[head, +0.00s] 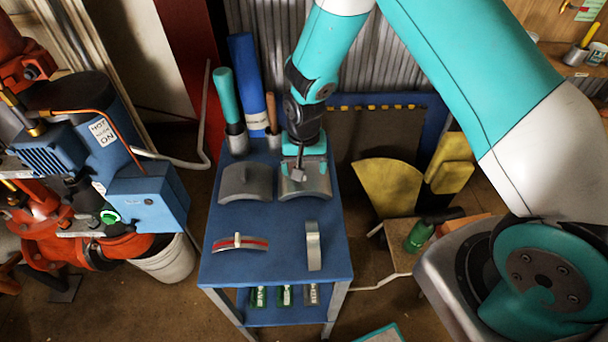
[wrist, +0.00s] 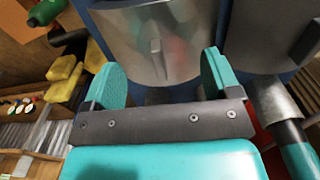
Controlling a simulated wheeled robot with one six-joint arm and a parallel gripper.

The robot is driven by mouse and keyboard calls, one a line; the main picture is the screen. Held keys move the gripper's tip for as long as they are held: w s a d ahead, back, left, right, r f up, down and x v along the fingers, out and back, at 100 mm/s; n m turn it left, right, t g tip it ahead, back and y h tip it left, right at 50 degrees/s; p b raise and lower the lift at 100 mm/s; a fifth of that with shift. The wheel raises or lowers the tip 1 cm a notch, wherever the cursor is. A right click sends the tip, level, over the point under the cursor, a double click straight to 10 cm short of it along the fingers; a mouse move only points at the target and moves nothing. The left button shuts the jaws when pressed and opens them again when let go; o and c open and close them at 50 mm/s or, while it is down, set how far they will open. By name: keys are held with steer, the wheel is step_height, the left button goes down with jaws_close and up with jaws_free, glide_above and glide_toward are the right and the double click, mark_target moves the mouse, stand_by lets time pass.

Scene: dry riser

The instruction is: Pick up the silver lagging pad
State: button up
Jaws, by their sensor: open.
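The silver lagging pad (head: 315,187) is a curved, shiny plate with a small upright tab. It lies at the back right of the blue trolley top (head: 275,215). In the wrist view the pad (wrist: 185,45) fills the upper middle, its tab near the centre. My gripper (head: 303,163) is just above and behind the pad, pointing down. In the wrist view its two teal fingers (wrist: 160,78) are spread wide, with the tab lying between their lines and nothing held. I cannot tell whether a finger touches the pad.
A darker grey curved pad (head: 242,186) lies close on the left, also in the wrist view (wrist: 268,30). A red-striped curved piece (head: 240,245) and a narrow silver curved piece (head: 313,248) are in front. A teal-handled tool (head: 229,98) and blue roll (head: 248,80) stand behind.

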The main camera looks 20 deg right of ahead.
steer(key=shift+f, duration=1.15)
steer(key=shift+s, duration=0.1)
steer(key=c, duration=0.8)
steer(key=shift+f, duration=0.1)
steer(key=shift+c, duration=0.5)
steer(key=shift+s, duration=0.1)
